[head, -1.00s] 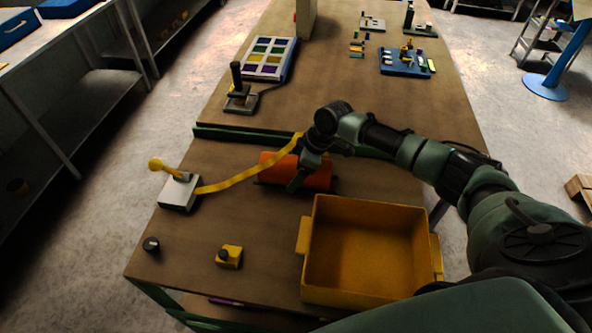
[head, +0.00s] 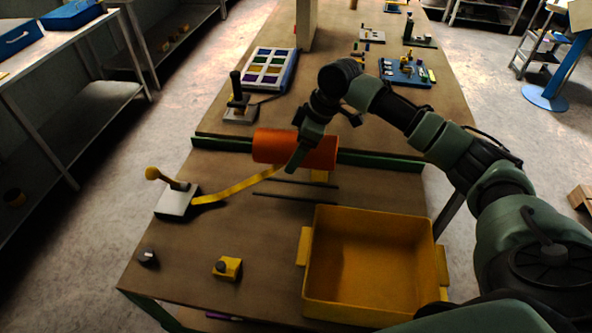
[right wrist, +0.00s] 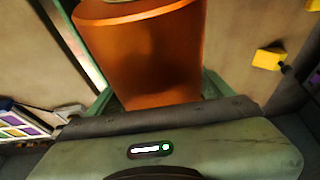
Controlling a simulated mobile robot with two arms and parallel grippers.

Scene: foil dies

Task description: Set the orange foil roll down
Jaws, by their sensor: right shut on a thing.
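The orange foil roll (head: 268,146) is held in my right gripper (head: 300,158), raised above the table near the green strip. In the right wrist view the roll (right wrist: 145,50) fills the space between the fingers (right wrist: 155,88). The roll lies roughly level in the head view. Two thin dark rails (head: 296,196) lie bare on the table below and in front of it. A yellow band (head: 240,185) runs from a lever block toward the roll; part of it is hidden behind the roll and gripper. My left gripper is not in view.
A yellow bin (head: 365,260), empty, stands at the front right. The grey lever block (head: 176,202), a dark knob (head: 148,257) and a yellow button box (head: 227,268) are on the left. A green strip (head: 222,143) crosses the table. Colored trays stand behind it.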

